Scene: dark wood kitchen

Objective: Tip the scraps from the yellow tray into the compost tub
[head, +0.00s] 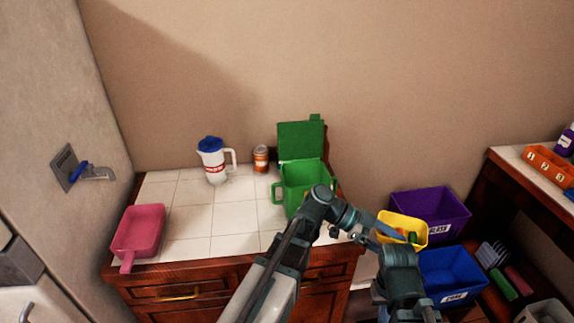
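The yellow tray (416,242) is at right of centre in the head view, in front of the purple bin, with green and orange scraps (408,236) in it. My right gripper (398,250) is at the tray's near side and appears shut on it; the handle and fingertips are hidden by my own arm. The green compost tub (296,184) stands on the counter's right end, its lid (301,140) raised at the back. My arm crosses in front of the tub's lower right.
A pink tray (138,231), a white jug with blue lid (213,161) and an orange can (261,158) stand on the tiled counter (200,225). Purple (440,204) and blue (450,270) bins sit at right. The counter's middle is clear. A shelf with an orange box (548,165) is far right.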

